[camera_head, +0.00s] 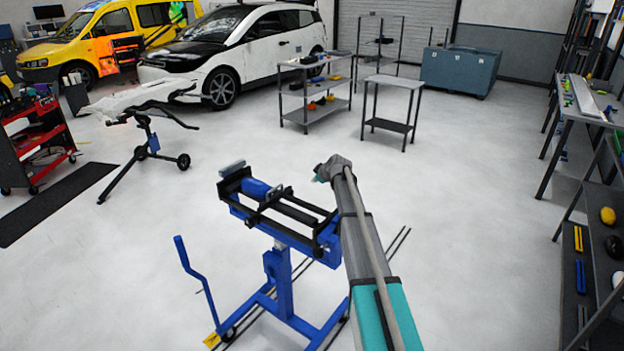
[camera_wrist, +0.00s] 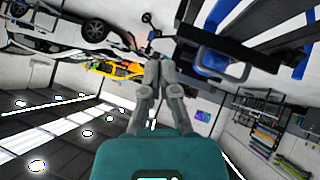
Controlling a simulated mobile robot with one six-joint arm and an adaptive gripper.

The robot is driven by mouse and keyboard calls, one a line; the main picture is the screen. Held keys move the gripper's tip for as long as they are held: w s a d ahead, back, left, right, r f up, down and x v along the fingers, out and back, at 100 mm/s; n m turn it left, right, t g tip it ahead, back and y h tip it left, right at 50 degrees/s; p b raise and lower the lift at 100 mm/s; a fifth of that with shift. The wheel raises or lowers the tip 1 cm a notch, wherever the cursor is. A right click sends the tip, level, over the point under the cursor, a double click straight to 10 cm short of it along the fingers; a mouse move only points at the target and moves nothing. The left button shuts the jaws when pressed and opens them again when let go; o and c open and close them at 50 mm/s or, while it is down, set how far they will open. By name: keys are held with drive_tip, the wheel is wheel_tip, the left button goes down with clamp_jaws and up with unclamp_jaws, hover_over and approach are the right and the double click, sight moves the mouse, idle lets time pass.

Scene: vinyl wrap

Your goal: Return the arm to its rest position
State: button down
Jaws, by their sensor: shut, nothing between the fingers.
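My arm reaches forward from the bottom of the head view. Its wrist end is beside the right end of a blue stand (camera_head: 283,262) with a black roller frame on top. In the head view my gripper is mostly hidden or too small to make out. In the wrist view my gripper (camera_wrist: 160,64) has its two grey fingers together, shut and empty. The wrist view is rolled over, with the room upside down. The blue and black stand also shows there at the upper right (camera_wrist: 212,60), close to the fingers.
A small grey table (camera_head: 393,81) and a grey shelf rack (camera_head: 290,87) stand farther ahead. A white and black car (camera_head: 235,55) is behind them. A workbench (camera_head: 583,100) and shelves line the right side. A red tool cart (camera_head: 35,145) is at the left. Open floor lies right of my arm.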

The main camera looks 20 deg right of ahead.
drive_tip(key=shift+s+d+r, duration=0.1)
drive_tip(key=shift+r, duration=0.05)
idle(0.3)
drive_tip(key=s+a+f+m+g+h, duration=0.1)
drive_tip(key=s+a, duration=0.4)
drive_tip(key=s, duration=1)
drive_tip(key=s+a+f+m+g+h, duration=0.1)
drive_tip(key=s+a+f+m+g, duration=0.2)
drive_tip(key=s, duration=1.3)
drive_tip(key=s+a+f+m+g, duration=0.2)
drive_tip(key=s+a+m+g, duration=0.3)
drive_tip(key=s, duration=1.1)
drive_tip(key=shift+a+f+h, duration=0.25)
drive_tip(key=shift+a+h, duration=0.15)
drive_tip(key=shift+a, duration=0.4)
